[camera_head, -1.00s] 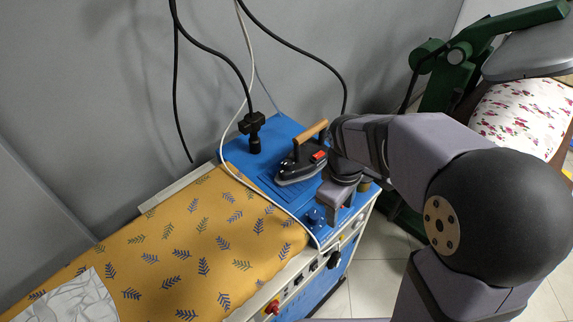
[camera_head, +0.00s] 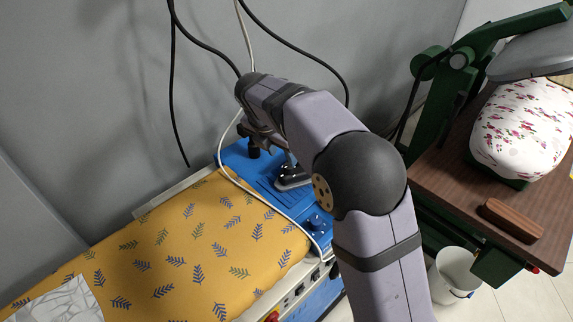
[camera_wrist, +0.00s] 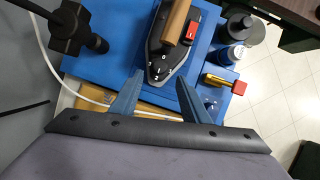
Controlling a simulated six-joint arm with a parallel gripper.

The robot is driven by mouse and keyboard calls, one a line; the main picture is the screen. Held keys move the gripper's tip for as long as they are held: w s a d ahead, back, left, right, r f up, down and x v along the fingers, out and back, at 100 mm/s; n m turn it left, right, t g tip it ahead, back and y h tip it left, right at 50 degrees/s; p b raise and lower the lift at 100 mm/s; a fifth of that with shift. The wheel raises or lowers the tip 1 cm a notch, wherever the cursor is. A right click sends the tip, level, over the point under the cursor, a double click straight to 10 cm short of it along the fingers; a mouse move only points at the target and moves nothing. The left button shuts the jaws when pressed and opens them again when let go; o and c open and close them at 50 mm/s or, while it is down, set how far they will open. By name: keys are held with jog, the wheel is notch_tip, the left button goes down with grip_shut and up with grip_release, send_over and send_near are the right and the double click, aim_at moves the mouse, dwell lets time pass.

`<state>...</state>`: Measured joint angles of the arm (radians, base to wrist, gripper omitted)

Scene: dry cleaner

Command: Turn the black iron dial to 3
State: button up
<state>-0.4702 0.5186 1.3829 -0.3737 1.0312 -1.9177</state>
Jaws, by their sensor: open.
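The black iron (camera_wrist: 168,62) with a wooden handle (camera_wrist: 176,22) and a red block on its side rests on a blue station top (camera_wrist: 110,68). In the head view, only part of the iron (camera_head: 291,178) shows beside my arm. I cannot make out the dial or its number marks on the iron. A blue knob (camera_head: 318,219) stands on the station's front right corner. My gripper (camera_wrist: 160,77) is open and empty. In the wrist view, its fingers appear on either side of the iron's pointed end, apparently above it; contact cannot be told. My arm hides most of the gripper in the head view.
A black fitting (camera_wrist: 72,33) with cables stands left of the iron. A blue-capped container (camera_wrist: 236,56) and a red-ended brass part (camera_wrist: 225,83) are at its right. A yellow leaf-patterned board (camera_head: 190,245) lies left. A brown table (camera_head: 455,190) is at right.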

aim_at(288, 167)
jog(key=shift+p+x, duration=0.6)
jog(key=shift+x, duration=2.95)
jog(key=shift+c, duration=0.7)
jog(key=c, duration=0.9)
